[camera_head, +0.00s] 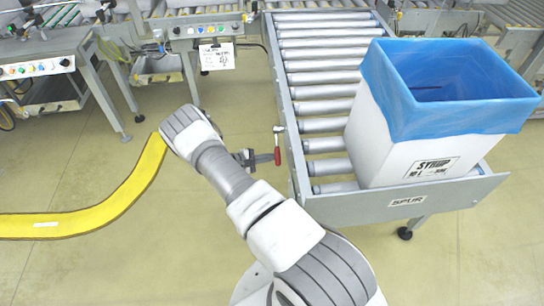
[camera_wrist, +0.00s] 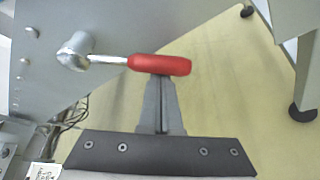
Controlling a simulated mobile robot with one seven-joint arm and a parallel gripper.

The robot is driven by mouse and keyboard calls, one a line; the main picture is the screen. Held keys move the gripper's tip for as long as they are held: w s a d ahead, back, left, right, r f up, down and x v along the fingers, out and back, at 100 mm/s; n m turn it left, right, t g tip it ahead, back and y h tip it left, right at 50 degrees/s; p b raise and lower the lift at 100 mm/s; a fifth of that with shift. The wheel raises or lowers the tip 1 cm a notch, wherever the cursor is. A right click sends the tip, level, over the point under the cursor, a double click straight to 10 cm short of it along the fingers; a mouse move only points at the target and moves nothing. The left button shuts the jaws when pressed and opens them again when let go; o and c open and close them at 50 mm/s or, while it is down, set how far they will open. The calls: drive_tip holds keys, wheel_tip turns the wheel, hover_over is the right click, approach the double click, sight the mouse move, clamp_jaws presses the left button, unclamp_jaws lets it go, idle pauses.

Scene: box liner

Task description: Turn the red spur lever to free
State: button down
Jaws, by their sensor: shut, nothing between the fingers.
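The red spur lever (camera_head: 277,156) is on the left side of the spur conveyor frame, its red grip hanging below a metal pivot in the head view. In the wrist view the red grip (camera_wrist: 160,65) lies level, joined by a bright rod to a round metal pivot (camera_wrist: 75,50) at the left. My gripper (camera_head: 268,158) is beside the lever in the head view. In the wrist view its fingers (camera_wrist: 161,80) are shut together and empty, with the tips right at the red grip's edge. I cannot tell whether they touch it. No free marking is readable.
The roller conveyor (camera_head: 325,102) carries a white box (camera_head: 385,135) with a blue liner (camera_head: 460,115). Its end plate (camera_head: 350,205) is marked SPUR. A yellow floor strip (camera_head: 100,215) curves at the left. Open floor lies between the strip and the conveyor.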

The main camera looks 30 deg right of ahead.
drive_tip(key=shift+s+a+r+n+g+y+p, duration=0.3)
drive_tip(key=shift+s+r+n, duration=0.2)
drive_tip(key=shift+r, duration=0.15)
drive_tip(key=shift+s+a+r+n+g+y+p, duration=0.15)
drive_tip(key=shift+s+r+n+g+y+p, duration=0.15)
drive_tip(key=shift+s+r+n, duration=0.25)
drive_tip(key=shift+s+a+r+n+g+y+p, duration=0.25)
drive_tip(key=shift+s+r+n+g+y, duration=0.15)
drive_tip(key=shift+r, duration=0.3)
drive_tip(key=p+v, duration=0.2)
drive_tip(key=v, duration=1.5)
drive_tip(key=shift+a+p, duration=0.35)
